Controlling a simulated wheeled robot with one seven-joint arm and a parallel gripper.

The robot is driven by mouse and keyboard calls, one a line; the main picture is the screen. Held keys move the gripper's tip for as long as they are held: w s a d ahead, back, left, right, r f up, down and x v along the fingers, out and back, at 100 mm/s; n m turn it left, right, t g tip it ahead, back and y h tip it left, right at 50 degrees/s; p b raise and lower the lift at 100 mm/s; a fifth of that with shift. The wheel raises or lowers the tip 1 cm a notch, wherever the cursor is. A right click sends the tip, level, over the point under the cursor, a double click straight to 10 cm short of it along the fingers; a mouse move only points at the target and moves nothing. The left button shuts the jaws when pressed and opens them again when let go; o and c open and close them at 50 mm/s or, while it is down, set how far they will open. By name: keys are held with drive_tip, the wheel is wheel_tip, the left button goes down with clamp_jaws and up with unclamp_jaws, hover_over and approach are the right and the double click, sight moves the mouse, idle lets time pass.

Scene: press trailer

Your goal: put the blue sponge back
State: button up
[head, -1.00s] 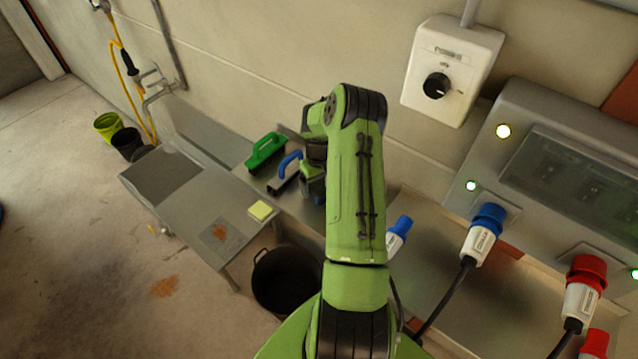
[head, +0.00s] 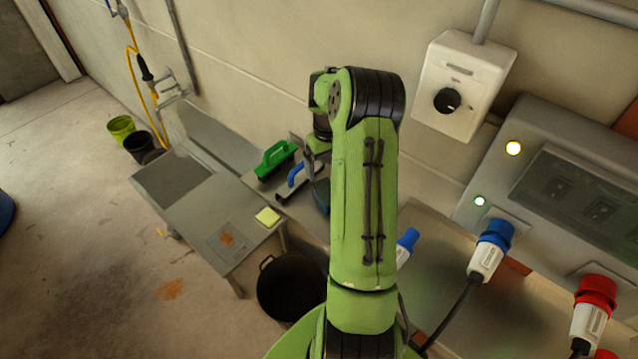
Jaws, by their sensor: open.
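My gripper (head: 319,172) hangs below the end of my arm, over the bench by the wall. My arm hides much of it, and its fingertips are not clear. A small dark-blue patch (head: 322,197) shows right below it, beside the arm. I cannot tell whether this is the blue sponge or part of the gripper. A blue-handled tool (head: 296,175) with a flat base lies just left of the gripper. No other thing that could be the blue sponge shows clearly.
A green-handled brush (head: 275,158) lies further left by the wall. A yellow pad (head: 267,217) lies on the near edge of the metal table (head: 205,205). A black bin (head: 288,288) stands below. Plugs and cables (head: 488,250) sit at the right.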

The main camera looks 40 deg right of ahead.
drive_tip(key=s+a+r+n+t+h, duration=0.2)
drive_tip(key=a+r, duration=1.4)
drive_tip(key=s+a+r+t+y, duration=0.1)
drive_tip(key=s+a+r, duration=0.1)
drive_tip(key=s+a, duration=0.5)
drive_tip(key=s+a+r+n+t+y, duration=0.1)
drive_tip(key=s+a+r+t, duration=0.1)
drive_tip(key=s+a, duration=0.5)
drive_tip(key=shift+s+a+t, duration=0.25)
drive_tip(key=shift+s+t, duration=0.05)
drive_tip(key=shift+s, duration=0.9)
